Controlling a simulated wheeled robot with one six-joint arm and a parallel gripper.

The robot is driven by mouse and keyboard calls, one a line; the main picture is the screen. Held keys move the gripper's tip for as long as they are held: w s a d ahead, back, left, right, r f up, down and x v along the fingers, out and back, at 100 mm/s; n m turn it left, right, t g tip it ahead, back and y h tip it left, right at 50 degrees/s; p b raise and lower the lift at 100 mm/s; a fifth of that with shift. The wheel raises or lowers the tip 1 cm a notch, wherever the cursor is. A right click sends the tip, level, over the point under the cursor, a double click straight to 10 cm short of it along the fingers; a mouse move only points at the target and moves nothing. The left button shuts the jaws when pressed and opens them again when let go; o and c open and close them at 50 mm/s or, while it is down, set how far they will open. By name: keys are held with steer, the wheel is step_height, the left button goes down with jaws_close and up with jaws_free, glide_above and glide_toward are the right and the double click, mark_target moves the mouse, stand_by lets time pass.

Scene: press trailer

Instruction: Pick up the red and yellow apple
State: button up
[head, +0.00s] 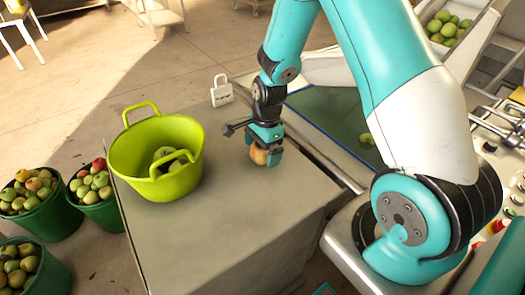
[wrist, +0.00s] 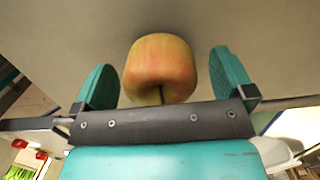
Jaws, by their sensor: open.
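The red and yellow apple (wrist: 160,68) sits between the two teal fingers of my gripper (wrist: 165,80) in the wrist view. A gap shows between the apple and each finger, wider on the right. My gripper is open around it. In the head view the apple (head: 259,155) shows partly under my gripper (head: 264,150), low over the grey table top (head: 250,210). My gripper hides much of it there.
A lime-green tub (head: 155,185) with green apples stands on the table to the left. Green buckets (head: 45,222) of apples stand on the floor at left. A blue-green surface (head: 325,115) with a green apple lies right.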

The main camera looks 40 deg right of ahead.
steer(key=shift+f, duration=0.8)
steer(key=c, duration=1.1)
steer(key=shift+o, duration=0.2)
steer(key=shift+r, duration=0.15)
step_height(320, 180, up, 20)
steer(key=shift+p, duration=0.35)
